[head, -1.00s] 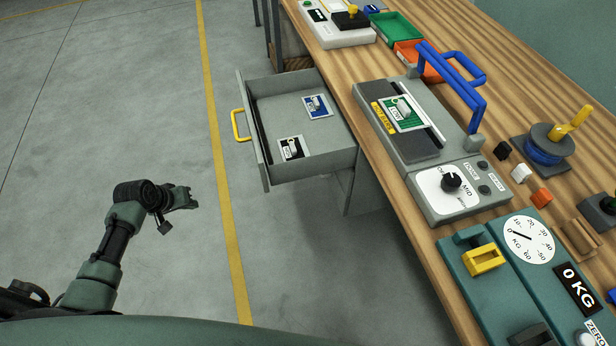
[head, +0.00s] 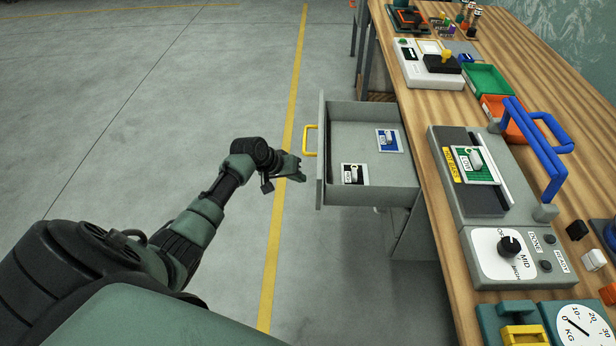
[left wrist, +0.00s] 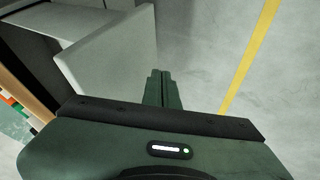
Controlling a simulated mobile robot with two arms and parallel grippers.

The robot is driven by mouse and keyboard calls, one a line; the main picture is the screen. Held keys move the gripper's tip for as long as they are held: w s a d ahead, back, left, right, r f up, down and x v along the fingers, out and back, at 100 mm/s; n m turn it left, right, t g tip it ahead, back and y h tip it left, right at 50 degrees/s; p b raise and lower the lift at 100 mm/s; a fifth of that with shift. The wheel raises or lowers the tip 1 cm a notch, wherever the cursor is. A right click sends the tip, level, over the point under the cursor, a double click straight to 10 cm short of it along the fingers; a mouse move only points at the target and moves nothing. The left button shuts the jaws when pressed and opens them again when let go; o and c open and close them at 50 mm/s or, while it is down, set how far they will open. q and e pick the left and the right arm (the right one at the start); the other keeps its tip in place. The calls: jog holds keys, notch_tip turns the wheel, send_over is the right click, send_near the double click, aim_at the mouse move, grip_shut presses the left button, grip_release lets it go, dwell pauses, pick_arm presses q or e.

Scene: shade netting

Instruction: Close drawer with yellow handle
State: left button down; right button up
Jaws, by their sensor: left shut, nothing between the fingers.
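The grey drawer (head: 365,194) stands pulled out from under the wooden bench in the head view. Its yellow handle (head: 306,140) sits on the front panel, facing left. Two small cards with switches lie inside. My left gripper (head: 300,172) is shut and empty, just left of the drawer front and a little below the handle in the picture. I cannot tell whether it touches the panel. In the left wrist view the shut fingers (left wrist: 163,88) point away beside a pale grey panel (left wrist: 110,60). The yellow handle does not show there. My right gripper is not in view.
The wooden bench (head: 445,200) runs along the right with a device with a dial (head: 500,258), a blue handle (head: 540,150), a green tray (head: 485,78) and an orange tray (head: 500,115). The floor left of the drawer is clear, with a yellow line (head: 272,250).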

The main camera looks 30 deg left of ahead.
pick_arm(q)
jog(key=shift+w+d+r, duration=0.1)
jog(key=shift+w+d, duration=0.25)
jog(key=shift+d, duration=0.25)
jog(key=shift+w+d+r, duration=0.1)
jog(key=shift+w+d, duration=0.25)
jog(key=shift+d, duration=0.25)
jog(key=w+d, duration=0.2)
jog(key=d, duration=0.2)
jog(key=w+d, duration=0.3)
jog(key=d, duration=0.1)
jog(key=w+d, duration=0.2)
jog(key=d, duration=0.2)
jog(key=shift+w+d, duration=0.3)
jog(key=w+d+b, duration=0.1)
jog(key=w+d, duration=0.1)
jog(key=d, duration=0.1)
jog(key=w+d+b, duration=0.2)
jog(key=d, duration=0.2)
jog(key=w+d+b, duration=0.1)
jog(key=w+d, duration=0.1)
jog(key=d, duration=0.1)
jog(key=shift+w+d+f+b, duration=0.2)
jog(key=shift+w+d+b, duration=0.05)
jog(key=shift+b, duration=0.1)
jog(key=shift+w+d+r, duration=0.1)
jog(key=shift+w+d, duration=0.2)
jog(key=shift+d, duration=0.2)
jog(key=shift+d+r+b, duration=0.15)
jog(key=shift+b, duration=0.2)
